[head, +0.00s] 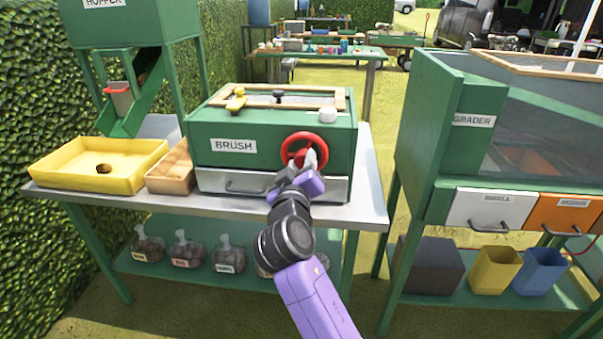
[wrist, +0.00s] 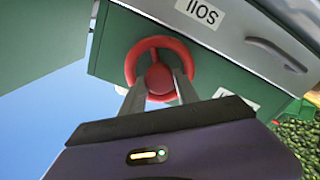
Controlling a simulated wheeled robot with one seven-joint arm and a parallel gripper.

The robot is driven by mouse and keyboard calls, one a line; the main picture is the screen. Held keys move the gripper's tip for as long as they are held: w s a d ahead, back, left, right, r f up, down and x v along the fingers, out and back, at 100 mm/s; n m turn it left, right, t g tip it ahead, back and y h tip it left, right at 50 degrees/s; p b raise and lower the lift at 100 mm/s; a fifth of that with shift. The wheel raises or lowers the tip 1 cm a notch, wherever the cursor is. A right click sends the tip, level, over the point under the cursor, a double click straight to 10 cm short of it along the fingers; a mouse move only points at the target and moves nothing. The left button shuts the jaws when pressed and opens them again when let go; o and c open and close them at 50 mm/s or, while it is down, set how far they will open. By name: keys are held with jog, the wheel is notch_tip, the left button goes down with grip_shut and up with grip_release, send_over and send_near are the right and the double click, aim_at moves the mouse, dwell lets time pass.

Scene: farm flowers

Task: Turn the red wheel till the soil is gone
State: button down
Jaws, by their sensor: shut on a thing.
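The red wheel (head: 304,150) is on the front of the green box labelled BRUSH (head: 272,150). My gripper (head: 307,161) reaches up to the wheel from below and is shut on it near its hub. In the wrist view the red wheel (wrist: 158,68) shows upside down, with my gripper's two fingers (wrist: 160,92) at either side of its hub. The box's top has a wooden-framed window (head: 285,98); what is inside cannot be made out. A grey drawer (head: 240,184) sits shut below; its label SOIL shows in the wrist view.
A yellow tray (head: 75,183) with a brown lump (head: 104,169) and a small wooden box (head: 170,179) stand left on the metal table (head: 130,204). The grader (head: 455,130) stands right. The hopper (head: 118,25) is at the back left.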

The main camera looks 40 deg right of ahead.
jog(key=shift+f+m+b, duration=0.2)
jog(key=shift+m+b, duration=0.25)
jog(key=shift+m, duration=0.15)
jog(key=c, duration=0.9)
grip_release()
jog(key=shift+r, duration=0.1)
jog(key=v, duration=0.7)
jog(key=shift+s+a, duration=0.3)
